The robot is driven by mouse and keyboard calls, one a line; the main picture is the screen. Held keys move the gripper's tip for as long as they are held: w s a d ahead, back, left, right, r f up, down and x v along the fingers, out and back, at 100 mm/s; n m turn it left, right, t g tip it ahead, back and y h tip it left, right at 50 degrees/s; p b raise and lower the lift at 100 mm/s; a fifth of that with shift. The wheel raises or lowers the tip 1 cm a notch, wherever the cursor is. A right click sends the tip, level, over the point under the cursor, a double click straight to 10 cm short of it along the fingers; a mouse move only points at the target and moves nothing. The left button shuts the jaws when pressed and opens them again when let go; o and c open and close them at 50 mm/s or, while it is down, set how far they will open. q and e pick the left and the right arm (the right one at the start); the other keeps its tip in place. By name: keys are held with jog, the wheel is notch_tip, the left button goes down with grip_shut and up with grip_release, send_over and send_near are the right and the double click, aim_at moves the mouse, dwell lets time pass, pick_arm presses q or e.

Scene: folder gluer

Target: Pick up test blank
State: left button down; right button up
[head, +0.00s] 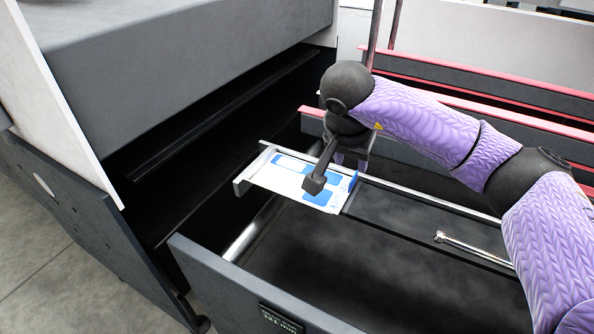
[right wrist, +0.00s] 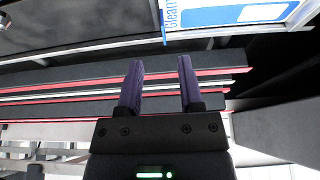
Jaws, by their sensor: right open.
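The test blank (head: 292,175) is a flat white and blue carton piece. In the head view it lies on a pale narrow ledge in the middle of the machine. In the right wrist view a blue and white printed part of the blank (right wrist: 235,14) shows at the top right edge, beyond the fingertips and apart from them. My right gripper (head: 350,160) is over the right end of the blank and partly hides it. In the right wrist view the purple fingers of the right gripper (right wrist: 161,75) are spread with nothing between them. My left gripper is not in view.
A tall grey machine housing (head: 190,60) stands at the left. A dark front panel (head: 250,290) and red-edged rails (head: 480,75) flank the dark machine bed (head: 400,260). A metal tool-like rod (head: 470,247) lies on the bed at the right.

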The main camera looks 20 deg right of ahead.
aim_at(351, 181)
jog(key=b+x, duration=0.3)
jog(key=x, duration=0.5)
jog(key=shift+w+d+f, duration=0.15)
jog(key=shift+w+f, duration=0.15)
jog(key=shift+f, duration=0.15)
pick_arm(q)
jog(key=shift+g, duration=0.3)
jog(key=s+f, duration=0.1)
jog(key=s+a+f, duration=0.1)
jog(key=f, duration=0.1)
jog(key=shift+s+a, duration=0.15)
pick_arm(e)
grip_shut()
